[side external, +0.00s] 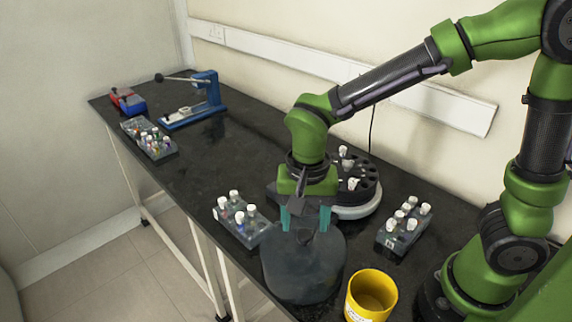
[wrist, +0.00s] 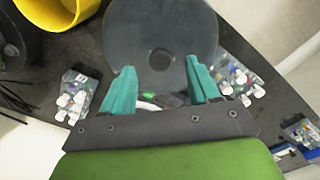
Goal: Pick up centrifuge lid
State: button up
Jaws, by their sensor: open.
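The centrifuge lid (side external: 303,272) is a dark, smoky, see-through round cover lying at the front of the black bench. In the wrist view the lid (wrist: 165,25) is a grey disc with a small dark round knob (wrist: 159,59) near its middle. My gripper (side external: 305,222) points down over the lid's back part, with its teal fingers apart. In the wrist view the fingertips of my gripper (wrist: 159,75) stand either side of the knob, with nothing visibly clamped. I cannot tell whether they touch the lid. The centrifuge (side external: 357,210) stands behind, uncovered, with white-capped tubes in its rotor.
A yellow cup (side external: 372,292) stands close to the right of the lid. Vial racks stand at left (side external: 240,222) and right (side external: 402,232) of the centrifuge. A farther rack (side external: 150,140), a blue press (side external: 200,102) and a red and blue item (side external: 127,101) are at the far left.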

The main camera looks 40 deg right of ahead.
aim_at(303, 252)
jog(key=shift+f, duration=1.3)
grip_shut()
